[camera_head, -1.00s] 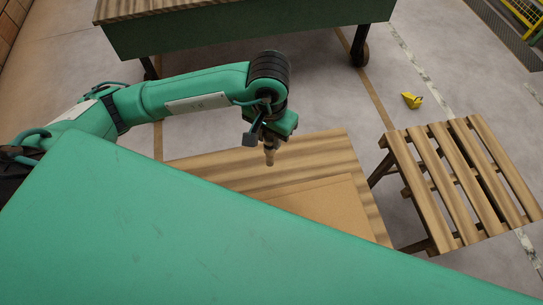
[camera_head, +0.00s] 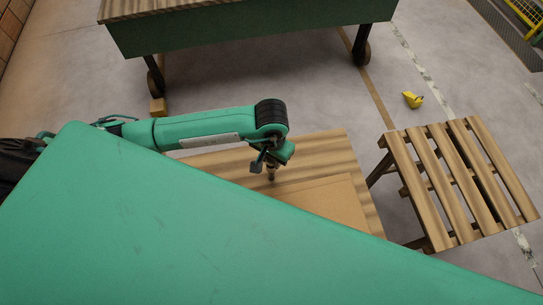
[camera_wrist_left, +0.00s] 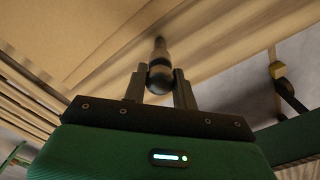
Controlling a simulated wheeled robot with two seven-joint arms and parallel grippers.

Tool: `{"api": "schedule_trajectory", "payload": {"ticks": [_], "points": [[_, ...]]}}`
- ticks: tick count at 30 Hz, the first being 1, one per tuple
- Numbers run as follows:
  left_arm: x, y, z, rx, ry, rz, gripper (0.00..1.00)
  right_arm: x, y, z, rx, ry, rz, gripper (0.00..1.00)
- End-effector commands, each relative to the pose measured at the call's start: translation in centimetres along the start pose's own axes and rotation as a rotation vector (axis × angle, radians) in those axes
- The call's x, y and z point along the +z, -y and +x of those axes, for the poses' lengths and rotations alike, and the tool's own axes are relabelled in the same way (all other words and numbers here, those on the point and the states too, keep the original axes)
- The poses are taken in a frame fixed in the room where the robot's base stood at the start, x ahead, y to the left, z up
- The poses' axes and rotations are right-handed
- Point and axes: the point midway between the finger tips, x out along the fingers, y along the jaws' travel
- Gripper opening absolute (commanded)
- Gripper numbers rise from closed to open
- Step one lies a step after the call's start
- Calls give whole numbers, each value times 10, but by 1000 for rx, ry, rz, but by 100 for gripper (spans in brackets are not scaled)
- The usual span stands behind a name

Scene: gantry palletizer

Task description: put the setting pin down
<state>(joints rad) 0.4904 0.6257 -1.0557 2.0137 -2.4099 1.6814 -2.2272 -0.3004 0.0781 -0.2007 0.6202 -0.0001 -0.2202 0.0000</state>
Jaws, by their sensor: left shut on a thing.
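The setting pin (camera_wrist_left: 159,68) is held between the two fingers of my left gripper (camera_wrist_left: 158,88) in the left wrist view. It has a dark rounded near end and a narrower far end. In the head view the left gripper (camera_head: 270,172) is over the wooden table top (camera_head: 315,150), just behind a flat brown board (camera_head: 325,205). The pin's lower end is hard to make out there, and I cannot tell whether it touches the wood. My right gripper is not in view.
A slatted wooden pallet stand (camera_head: 455,185) is on the right. A green-sided wheeled table (camera_head: 250,33) stands at the back. A small yellow object (camera_head: 412,99) lies on the floor. Bare wood shows around the gripper.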

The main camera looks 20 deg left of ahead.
Motion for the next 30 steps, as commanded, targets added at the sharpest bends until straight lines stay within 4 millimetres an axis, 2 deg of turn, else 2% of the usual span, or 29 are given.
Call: {"api": "schedule_trajectory", "payload": {"ticks": [5, 6, 9, 17, 21, 22, 30], "points": [[0, 0, 4, 0, -1, 0, 0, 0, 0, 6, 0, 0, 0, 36], [0, 0, 3, 0, 0, 0, 34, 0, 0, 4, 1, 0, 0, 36], [0, 0, 2, 0, 0, 0, 50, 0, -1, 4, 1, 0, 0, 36], [0, 0, 2, 0, 0, 0, 50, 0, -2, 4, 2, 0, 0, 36], [0, 0, -3, 1, 1, 0, 50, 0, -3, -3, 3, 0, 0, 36], [-1, 0, -4, 1, -3, 1, 50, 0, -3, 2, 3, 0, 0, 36], [-2, 0, -51, 0, -8, 3, 50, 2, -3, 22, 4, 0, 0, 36]]}}
